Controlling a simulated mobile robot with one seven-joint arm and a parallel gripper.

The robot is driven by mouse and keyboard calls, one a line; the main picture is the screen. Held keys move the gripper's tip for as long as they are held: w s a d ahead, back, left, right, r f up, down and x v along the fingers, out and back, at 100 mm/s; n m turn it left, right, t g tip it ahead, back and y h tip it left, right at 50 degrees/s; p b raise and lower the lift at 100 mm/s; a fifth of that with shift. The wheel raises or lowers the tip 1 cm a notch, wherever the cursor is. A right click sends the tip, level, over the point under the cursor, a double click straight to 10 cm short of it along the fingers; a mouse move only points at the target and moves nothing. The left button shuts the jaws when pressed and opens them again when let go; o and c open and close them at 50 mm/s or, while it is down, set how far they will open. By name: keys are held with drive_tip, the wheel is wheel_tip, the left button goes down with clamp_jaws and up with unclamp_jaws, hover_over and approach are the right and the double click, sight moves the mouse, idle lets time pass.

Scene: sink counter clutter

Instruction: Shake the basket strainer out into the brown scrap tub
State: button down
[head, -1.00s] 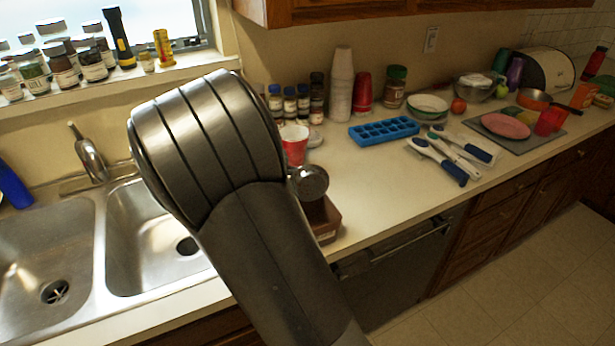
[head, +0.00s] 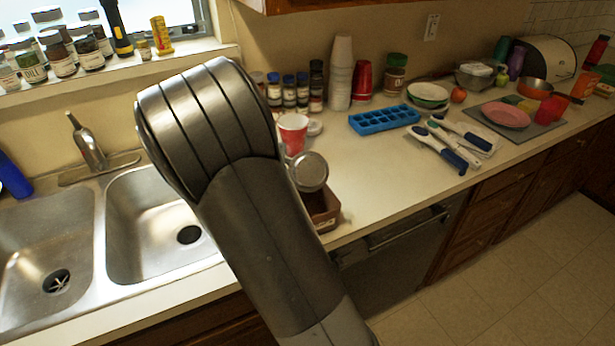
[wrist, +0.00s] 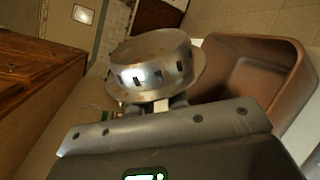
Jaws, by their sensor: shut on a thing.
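The metal basket strainer (head: 309,172) shows beside my arm, above the brown scrap tub (head: 328,222) on the counter's front edge. In the wrist view the strainer (wrist: 150,66) is a short slotted cylinder with a wide flange, tilted, its flat round face turned upward. My gripper (wrist: 168,106) is shut on it; the fingertips are mostly hidden behind the wrist housing. The tub (wrist: 290,88) lies just right of the strainer in the wrist view, and the part of its inside that shows looks empty. The inside of the strainer is hidden. In the head view my arm hides my gripper.
A red cup (head: 293,135) stands close behind the tub. Spice jars (head: 289,92), stacked white cups (head: 341,75) and a blue ice tray (head: 384,119) are further back. The double sink (head: 150,245) is left of my arm. Counter right of the tub is clear.

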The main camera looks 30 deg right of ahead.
sight(308, 157)
idle(0.7)
